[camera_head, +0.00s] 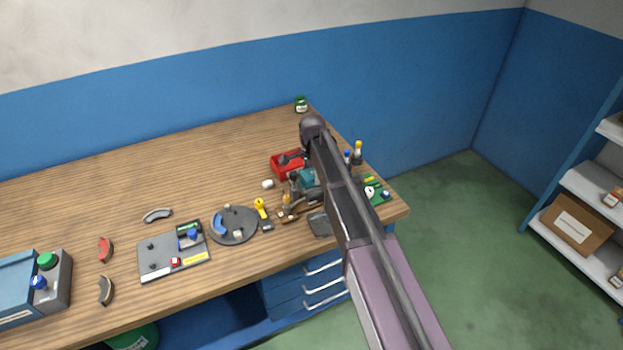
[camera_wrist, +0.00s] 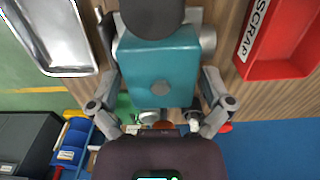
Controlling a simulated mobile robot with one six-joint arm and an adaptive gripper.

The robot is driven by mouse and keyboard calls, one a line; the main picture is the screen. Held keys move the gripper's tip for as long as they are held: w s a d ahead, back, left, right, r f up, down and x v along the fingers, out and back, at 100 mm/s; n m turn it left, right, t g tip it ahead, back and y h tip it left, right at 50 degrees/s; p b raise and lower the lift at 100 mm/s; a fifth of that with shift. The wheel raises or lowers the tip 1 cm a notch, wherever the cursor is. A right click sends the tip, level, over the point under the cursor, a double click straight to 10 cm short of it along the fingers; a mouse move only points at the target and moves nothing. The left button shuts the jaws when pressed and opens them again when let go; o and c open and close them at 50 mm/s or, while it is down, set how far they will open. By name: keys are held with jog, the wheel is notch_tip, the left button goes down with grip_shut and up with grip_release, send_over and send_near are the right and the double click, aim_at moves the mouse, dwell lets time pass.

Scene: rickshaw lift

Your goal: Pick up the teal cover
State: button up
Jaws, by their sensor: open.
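The teal cover (camera_wrist: 160,68) is a boxy piece with a small round grey boss on its face. It fills the middle of the wrist view, and part of it shows beside my arm in the head view (camera_head: 308,178). My gripper (camera_wrist: 158,95) is open, with one grey finger on each side of the cover. I cannot tell whether the fingers touch it. A dark rounded shape hides the cover's upper edge in the wrist view, and my arm partly hides it in the head view.
A red scrap bin (camera_wrist: 280,68) stands close to the right of the cover, and a grey metal tray (camera_wrist: 62,38) lies to its left. In the head view, a round grey plate (camera_head: 236,236) and small parts lie nearby. The left-rear tabletop (camera_head: 120,185) is clear.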

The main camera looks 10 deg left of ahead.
aim_at(312, 174)
dwell(0.3)
jog(key=c, duration=1)
jog(key=shift+o, duration=0.2)
jog(key=shift+r, duration=0.2)
notch_tip(312, 174, up, 10)
jog(key=p, duration=1)
jog(key=shift+f, duration=0.2)
